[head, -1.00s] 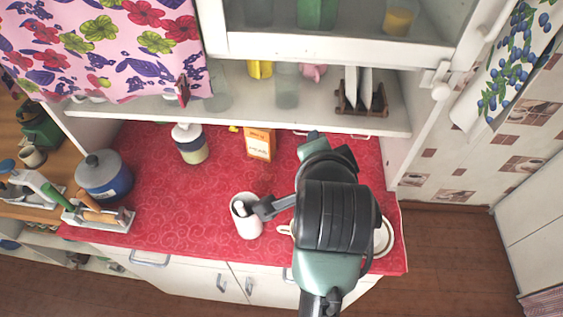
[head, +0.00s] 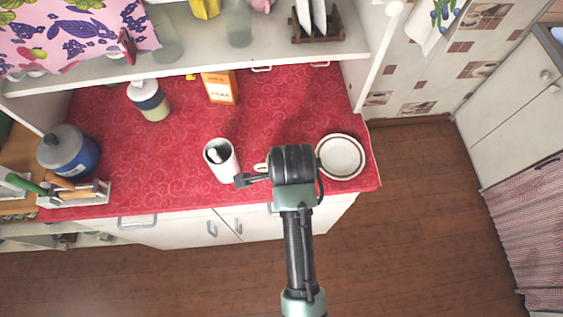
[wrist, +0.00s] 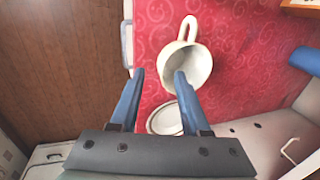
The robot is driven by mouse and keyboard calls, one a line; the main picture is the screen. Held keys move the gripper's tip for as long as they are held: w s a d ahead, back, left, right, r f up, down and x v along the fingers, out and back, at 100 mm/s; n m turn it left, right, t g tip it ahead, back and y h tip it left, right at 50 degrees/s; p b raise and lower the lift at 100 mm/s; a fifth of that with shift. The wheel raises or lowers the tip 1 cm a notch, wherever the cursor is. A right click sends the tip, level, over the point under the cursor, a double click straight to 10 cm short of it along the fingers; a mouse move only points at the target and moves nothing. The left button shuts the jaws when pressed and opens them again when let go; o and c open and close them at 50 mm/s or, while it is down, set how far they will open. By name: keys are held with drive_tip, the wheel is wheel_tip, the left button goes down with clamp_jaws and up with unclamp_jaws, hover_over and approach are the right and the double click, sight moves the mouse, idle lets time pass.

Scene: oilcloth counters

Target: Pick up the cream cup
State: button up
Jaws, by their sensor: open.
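The cream cup (wrist: 195,62) stands in the middle of the wrist view, its mouth toward the camera and its handle pointing up the picture. In the head view only the cup's handle (head: 261,167) shows, left of my arm, which hides the rest. My gripper (wrist: 160,73) is open, with two blue fingers. In the wrist view the right finger overlaps the cup's mouth and the left finger is left of the cup, over the counter's edge. I cannot tell whether either finger touches the cup. The jaws hold nothing.
A white plate (head: 341,156) lies right of my arm. A white utensil holder (head: 222,163) stands left of the cup. An orange box (head: 219,88), a jar (head: 149,101) and a blue pot (head: 70,152) stand farther off. A shelf (head: 190,62) overhangs the counter's back.

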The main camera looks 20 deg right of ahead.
drive_tip(key=shift+p+x, duration=0.65)
drive_tip(key=shift+x, duration=1.85)
drive_tip(key=shift+d, duration=0.15)
drive_tip(key=shift+c, duration=0.3)
clamp_jaws()
